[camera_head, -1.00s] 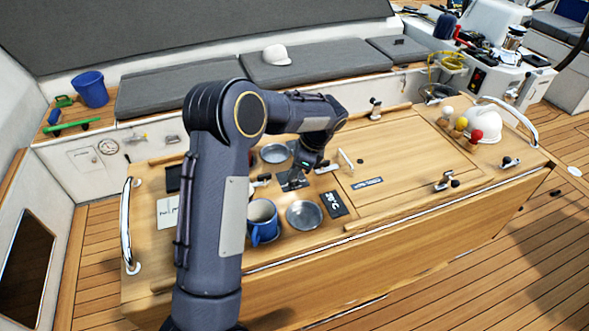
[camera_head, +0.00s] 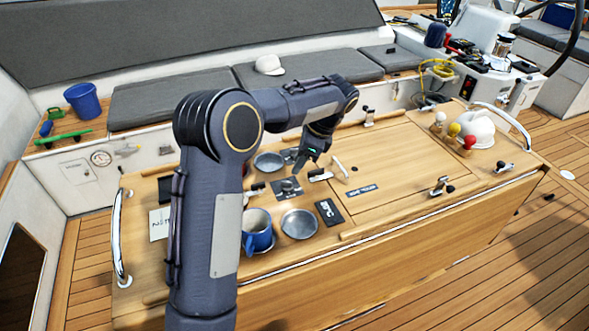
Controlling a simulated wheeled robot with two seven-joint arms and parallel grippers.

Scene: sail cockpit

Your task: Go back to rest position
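My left arm comes up from the bottom left and bends over the wooden cockpit table (camera_head: 400,240). My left gripper (camera_head: 298,172) points down just above the table, near a small dark metal plate (camera_head: 287,189) with a knob. Its fingers are small and dark here, and I cannot tell whether they are open or shut. No held object shows at its tips. My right arm and gripper are not in view.
Cushioned benches run behind.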

